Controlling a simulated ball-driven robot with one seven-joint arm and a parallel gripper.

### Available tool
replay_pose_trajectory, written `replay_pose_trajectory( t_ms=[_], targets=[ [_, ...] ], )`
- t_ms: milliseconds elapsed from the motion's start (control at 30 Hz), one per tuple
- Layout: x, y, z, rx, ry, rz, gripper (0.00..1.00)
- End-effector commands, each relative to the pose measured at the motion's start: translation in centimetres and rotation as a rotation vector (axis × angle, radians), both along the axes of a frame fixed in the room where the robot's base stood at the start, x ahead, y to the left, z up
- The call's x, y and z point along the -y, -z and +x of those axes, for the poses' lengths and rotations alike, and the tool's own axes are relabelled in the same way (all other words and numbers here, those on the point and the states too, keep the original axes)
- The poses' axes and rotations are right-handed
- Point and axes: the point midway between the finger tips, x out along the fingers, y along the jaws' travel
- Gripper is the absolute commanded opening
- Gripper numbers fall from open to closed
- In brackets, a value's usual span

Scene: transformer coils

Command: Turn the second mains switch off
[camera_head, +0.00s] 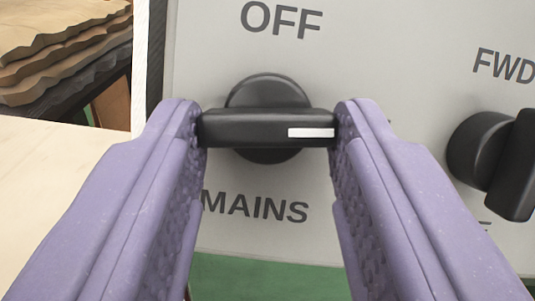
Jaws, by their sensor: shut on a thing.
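The mains switch (265,122) is a black rotary knob with a bar handle on a light grey panel (400,110). "OFF" is printed above it and "MAINS" below it. The bar lies across the picture, nearly level, and its white mark (311,133) is at the right end, not toward "OFF". My gripper (268,128) has two purple fingers, shut on the two ends of the bar. The view does not show whether this is the second mains switch.
Another black knob (488,150) stands on the panel to the right, near the label "FWD". A green surface (265,278) shows below the panel. Brown layered sheets (60,50) lie at the upper left, behind a pale surface (45,175).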

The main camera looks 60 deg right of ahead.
Motion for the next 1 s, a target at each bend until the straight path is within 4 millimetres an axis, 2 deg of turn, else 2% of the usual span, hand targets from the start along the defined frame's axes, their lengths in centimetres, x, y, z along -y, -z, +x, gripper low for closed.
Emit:
replay_pose_trajectory(
  t_ms=[1000],
  targets=[
    [0.70, -0.59, -0.61, -0.695, -0.355, -0.538, 0.14]
  ],
)
